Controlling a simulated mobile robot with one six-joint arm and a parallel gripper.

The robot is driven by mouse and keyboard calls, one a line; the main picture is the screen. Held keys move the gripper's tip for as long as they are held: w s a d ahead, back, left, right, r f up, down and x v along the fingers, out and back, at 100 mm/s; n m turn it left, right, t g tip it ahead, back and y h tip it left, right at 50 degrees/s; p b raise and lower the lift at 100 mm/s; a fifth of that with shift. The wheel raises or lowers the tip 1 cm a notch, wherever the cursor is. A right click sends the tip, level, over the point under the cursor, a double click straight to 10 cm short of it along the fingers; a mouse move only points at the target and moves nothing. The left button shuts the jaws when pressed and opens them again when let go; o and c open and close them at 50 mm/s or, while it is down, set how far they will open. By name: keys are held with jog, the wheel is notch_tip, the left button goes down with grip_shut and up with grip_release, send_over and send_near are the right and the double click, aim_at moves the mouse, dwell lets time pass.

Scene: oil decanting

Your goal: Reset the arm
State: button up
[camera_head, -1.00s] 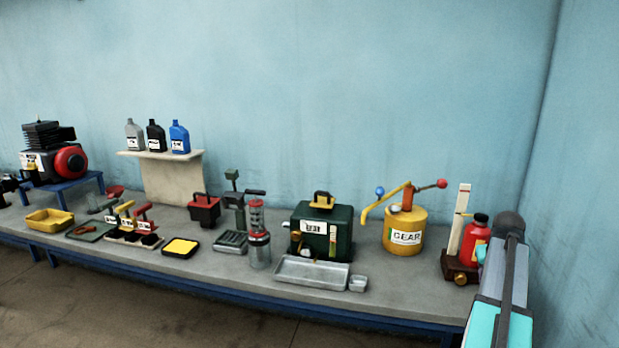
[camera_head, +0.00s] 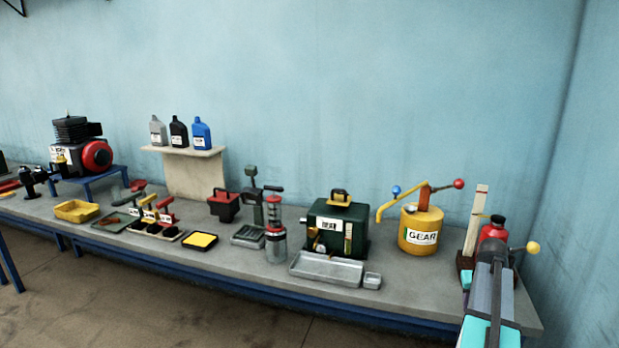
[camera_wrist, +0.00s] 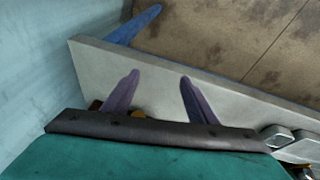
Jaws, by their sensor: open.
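My arm (camera_head: 490,305) reaches in from the lower right of the head view, over the right end of the bench. It covers part of a red bottle (camera_head: 494,230) there. In the wrist view my gripper (camera_wrist: 158,77) shows two dark purple fingers spread well apart, with nothing between them. Below the fingers lie the grey bench top (camera_wrist: 235,105) and its edge.
On the bench stand a yellow GEAR can (camera_head: 421,232), a dark green box (camera_head: 337,230), a metal tray (camera_head: 325,268), a clear cylinder (camera_head: 276,240) and several small trays. Three bottles stand on a raised shelf (camera_head: 185,152). The right wall is close to my arm.

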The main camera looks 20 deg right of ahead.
jog(key=a+f+n+g+y, duration=0.2)
jog(key=a+f, duration=1.2)
jog(key=a, duration=0.3)
jog(key=a+f+n+g+y, duration=0.1)
jog(key=a+f, duration=1.3)
jog(key=a, duration=0.3)
jog(key=s+a+f+n+g, duration=0.1)
jog(key=s+a+f, duration=0.3)
jog(key=s+a, duration=0.3)
jog(key=s+a+f+n+g, duration=0.1)
jog(key=s+a+f+g, duration=0.1)
jog(key=s+a+f, duration=0.3)
jog(key=s+a+f+n+g, duration=0.1)
jog(key=s+a+f, duration=0.3)
jog(key=s+a, duration=0.6)
jog(key=shift+s+a+f+g, duration=0.3)
jog(key=shift+s+a+g, duration=0.1)
jog(key=shift+s, duration=0.2)
